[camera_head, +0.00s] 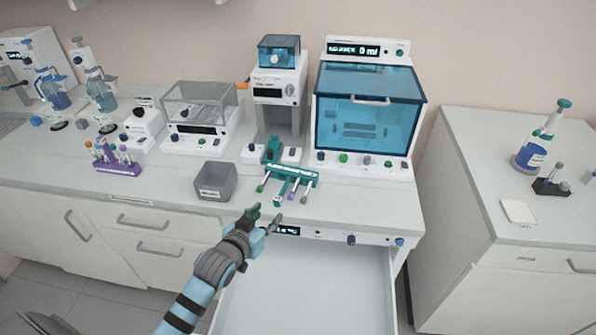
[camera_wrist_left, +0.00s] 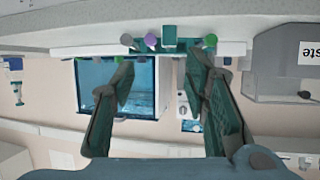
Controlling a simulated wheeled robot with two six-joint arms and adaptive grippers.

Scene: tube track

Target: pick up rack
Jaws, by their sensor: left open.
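A teal rack (camera_head: 290,171) with several tubes stands near the front edge of the counter, right of the grey bin. In the left wrist view, which is upside down, the teal rack (camera_wrist_left: 170,46) shows with purple, green and grey tube caps. My left gripper (camera_head: 264,216) is open and empty, in front of the counter edge and short of the teal rack. Its two fingers (camera_wrist_left: 154,72) are spread apart in the left wrist view, with the rack beyond them. A purple rack (camera_head: 118,168) with tubes stands farther left on the counter. My right gripper is not in view.
A grey bin (camera_head: 215,181) stands left of the teal rack. A blue-windowed cabinet (camera_head: 369,105) and a white device (camera_head: 279,92) stand behind. An open drawer (camera_head: 310,295) juts out below the counter. A side bench (camera_head: 490,190) stands at right.

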